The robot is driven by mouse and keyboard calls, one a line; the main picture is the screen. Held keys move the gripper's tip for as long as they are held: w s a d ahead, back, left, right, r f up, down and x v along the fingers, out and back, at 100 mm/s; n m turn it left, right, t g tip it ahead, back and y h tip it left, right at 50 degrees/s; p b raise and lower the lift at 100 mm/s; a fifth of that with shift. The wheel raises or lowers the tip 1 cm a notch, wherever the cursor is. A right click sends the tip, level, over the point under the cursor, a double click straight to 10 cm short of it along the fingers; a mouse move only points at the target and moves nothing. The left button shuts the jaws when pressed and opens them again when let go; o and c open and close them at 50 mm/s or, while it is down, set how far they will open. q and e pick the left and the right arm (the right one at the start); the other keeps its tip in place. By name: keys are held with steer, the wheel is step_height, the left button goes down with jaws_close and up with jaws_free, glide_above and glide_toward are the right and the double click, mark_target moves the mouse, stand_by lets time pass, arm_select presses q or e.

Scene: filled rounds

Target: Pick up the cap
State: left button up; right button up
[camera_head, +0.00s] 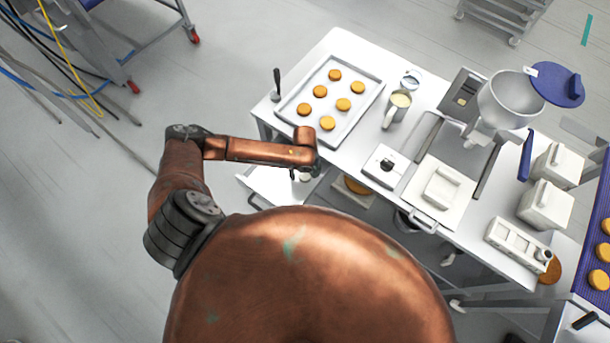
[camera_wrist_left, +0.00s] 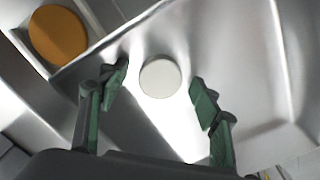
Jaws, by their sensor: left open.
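The cap (camera_wrist_left: 160,78) is a small white disc lying on a shiny metal surface in the left wrist view. In the head view a small white spot (camera_head: 305,178), likely the cap, shows in the pulled-out drawer at the table's left front. My left gripper (camera_wrist_left: 158,88) is open and empty, with its green-padded fingers on either side of the cap in the picture and clear gaps between. How far the fingertips are above it is hard to tell. In the head view the gripper (camera_head: 304,170) is mostly hidden under my wrist. My right gripper is out of view.
An orange-brown round (camera_wrist_left: 58,35) lies beside the drawer's metal edge. On the table (camera_head: 350,150) are a tray (camera_head: 292,108) of several rounds, a jug (camera_head: 396,110), a steel hopper (camera_head: 510,98) with a blue lid (camera_head: 557,84), and white containers (camera_head: 546,204).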

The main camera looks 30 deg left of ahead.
arm_select(q)
steer(key=c, duration=1)
steer(key=shift+r, duration=0.1)
